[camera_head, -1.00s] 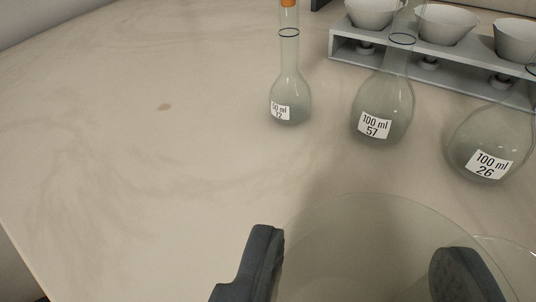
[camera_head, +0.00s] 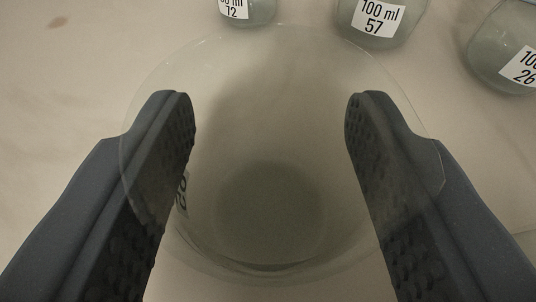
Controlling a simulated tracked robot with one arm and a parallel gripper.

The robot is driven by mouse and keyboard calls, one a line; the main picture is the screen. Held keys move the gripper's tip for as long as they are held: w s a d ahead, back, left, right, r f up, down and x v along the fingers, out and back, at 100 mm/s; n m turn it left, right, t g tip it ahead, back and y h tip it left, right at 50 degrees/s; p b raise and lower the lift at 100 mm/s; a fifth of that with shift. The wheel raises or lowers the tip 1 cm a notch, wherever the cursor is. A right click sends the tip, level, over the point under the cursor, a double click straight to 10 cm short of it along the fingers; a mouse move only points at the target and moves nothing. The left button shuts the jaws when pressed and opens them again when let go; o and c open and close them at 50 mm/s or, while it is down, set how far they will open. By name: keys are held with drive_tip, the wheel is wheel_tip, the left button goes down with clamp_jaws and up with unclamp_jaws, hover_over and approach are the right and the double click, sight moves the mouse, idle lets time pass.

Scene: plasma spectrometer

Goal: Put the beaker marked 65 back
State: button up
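A clear glass beaker (camera_head: 270,255) stands upright on the bench, seen from above, with its round rim wide across the middle of the picture. A dark printed mark shows edge-on at its left wall; I cannot read it fully. My gripper (camera_head: 270,105) is open, its two dark ribbed fingers wide apart at the left and right of the beaker. The rim outline passes over both fingers. I see no clear sign that the fingers press on the glass.
At the top stand a flask marked 72 (camera_head: 245,12), a 100 ml flask marked 57 (camera_head: 360,35) and a flask marked 26 (camera_head: 490,55), close beyond the beaker. The pale bench (camera_head: 70,90) is clear on the left.

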drive_tip(key=shift+f, duration=0.15)
drive_tip(key=o, duration=1)
drive_tip(key=shift+s+r, duration=0.1)
drive_tip(key=shift+r, duration=0.1)
drive_tip(key=v, duration=1.1)
drive_tip(key=shift+s+r, duration=0.2)
drive_tip(key=shift+s, duration=0.15)
